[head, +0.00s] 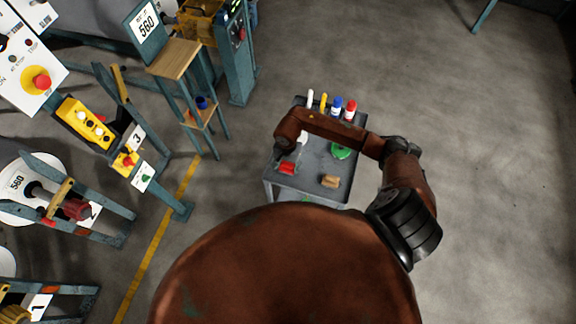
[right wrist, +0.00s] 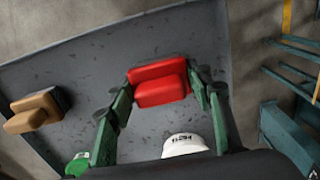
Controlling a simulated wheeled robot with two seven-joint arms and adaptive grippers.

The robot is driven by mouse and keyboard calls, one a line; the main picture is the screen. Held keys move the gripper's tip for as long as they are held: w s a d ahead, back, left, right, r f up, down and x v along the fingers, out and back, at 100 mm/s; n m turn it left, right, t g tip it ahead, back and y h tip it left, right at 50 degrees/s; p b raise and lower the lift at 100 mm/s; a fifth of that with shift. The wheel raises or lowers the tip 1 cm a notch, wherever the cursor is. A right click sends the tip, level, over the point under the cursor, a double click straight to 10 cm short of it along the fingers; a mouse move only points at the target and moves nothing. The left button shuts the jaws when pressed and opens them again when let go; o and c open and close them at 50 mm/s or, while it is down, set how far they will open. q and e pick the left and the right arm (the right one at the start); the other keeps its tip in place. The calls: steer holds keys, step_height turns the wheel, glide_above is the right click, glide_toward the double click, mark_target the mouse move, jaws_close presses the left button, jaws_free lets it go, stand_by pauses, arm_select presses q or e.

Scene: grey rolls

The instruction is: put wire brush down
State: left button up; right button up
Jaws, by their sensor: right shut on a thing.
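My right gripper (right wrist: 162,88) is shut on a red, stepped block-like piece, which I take to be the wire brush (right wrist: 160,80); no bristles show. One green finger is on each side of it. In the head view, the red wire brush (head: 286,168) shows just below the end of my right arm, at the near left of the grey cart top (head: 309,178). It is over the cart top; I cannot tell whether it touches it. My right gripper's fingers are mostly hidden in the head view. My left gripper is not in view.
A tan block with a dark base (head: 329,181) lies right of the brush on the cart. A green round item (head: 341,151) and a white-capped item (right wrist: 184,144) are close by. Several bottles or markers, one blue (head: 337,105), line the far edge. Machine stands occupy the left.

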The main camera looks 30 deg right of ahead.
mark_target(288, 164)
steer(key=shift+f, duration=0.15)
steer(key=o, duration=1)
step_height(288, 164, up, 12)
steer(key=shift+r+b, duration=0.15)
steer(key=shift+b, duration=0.35)
